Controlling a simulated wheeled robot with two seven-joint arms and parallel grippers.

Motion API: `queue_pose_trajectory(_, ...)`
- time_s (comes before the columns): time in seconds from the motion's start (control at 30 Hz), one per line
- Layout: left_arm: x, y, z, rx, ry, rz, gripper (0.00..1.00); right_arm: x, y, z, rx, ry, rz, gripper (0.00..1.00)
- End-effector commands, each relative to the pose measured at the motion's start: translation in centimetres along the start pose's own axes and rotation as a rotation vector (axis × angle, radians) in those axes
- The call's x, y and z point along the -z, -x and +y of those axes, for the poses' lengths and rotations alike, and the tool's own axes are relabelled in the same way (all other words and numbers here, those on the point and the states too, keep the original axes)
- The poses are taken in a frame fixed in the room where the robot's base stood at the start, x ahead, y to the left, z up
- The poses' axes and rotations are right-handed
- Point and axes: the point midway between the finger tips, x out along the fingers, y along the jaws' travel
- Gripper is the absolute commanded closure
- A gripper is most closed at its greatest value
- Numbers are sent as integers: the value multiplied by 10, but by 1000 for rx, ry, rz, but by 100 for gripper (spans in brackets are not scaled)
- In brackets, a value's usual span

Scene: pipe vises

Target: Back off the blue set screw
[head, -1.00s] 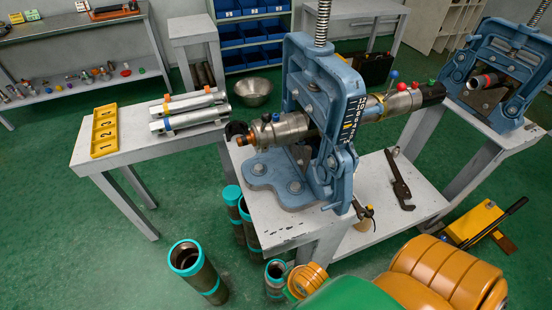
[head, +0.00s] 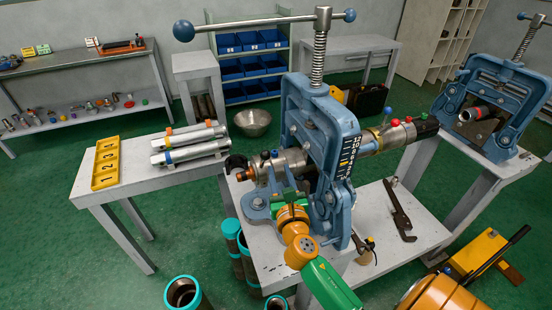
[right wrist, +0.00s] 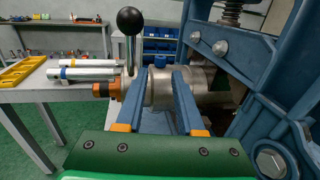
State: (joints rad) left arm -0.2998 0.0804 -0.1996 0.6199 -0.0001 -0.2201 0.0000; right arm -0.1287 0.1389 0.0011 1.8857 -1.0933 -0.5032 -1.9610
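A steel fitting (head: 287,162) with an orange end sits on the pipe at the left of the near blue vise (head: 318,150). A small blue screw head (head: 275,153) stands on top of it, beside a dark one. In the right wrist view the blue head (right wrist: 160,61) shows just beyond my right gripper (right wrist: 168,72). That gripper is open, its two blue fingers apart before the fitting (right wrist: 163,88), nothing clasped between them. A second fitting (head: 398,134), right of the vise, carries blue (head: 387,112), red and green knobs. My left gripper is not in view.
A wrench (head: 399,210) lies on the lower bench. Metal bars (head: 188,145) and a yellow numbered tray (head: 106,163) lie on the left table.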

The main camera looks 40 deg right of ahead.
Motion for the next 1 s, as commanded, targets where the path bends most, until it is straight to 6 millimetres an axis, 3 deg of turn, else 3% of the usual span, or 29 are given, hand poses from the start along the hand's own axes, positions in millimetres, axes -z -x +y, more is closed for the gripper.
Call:
queue_pose_trajectory(0.2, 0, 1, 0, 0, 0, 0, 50, -1, -44, -1, 2, -4, 0, 63)
queue_pose_trajectory(0.3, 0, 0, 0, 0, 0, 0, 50, 0, -57, 0, 1, -5, 1, 63)
queue_pose_trajectory(0.57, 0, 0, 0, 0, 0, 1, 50, 0, -62, -1, 1, -7, 3, 63)
queue_pose_trajectory(0.6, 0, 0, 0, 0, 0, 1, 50, 0, -62, -1, 2, -7, 3, 66)
queue_pose_trajectory(0.73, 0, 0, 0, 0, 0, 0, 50, 0, -62, 0, 2, -7, 3, 100)
queue_pose_trajectory(1.0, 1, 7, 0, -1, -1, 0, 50, -2, -62, -3, -51, 1, 0, 100)
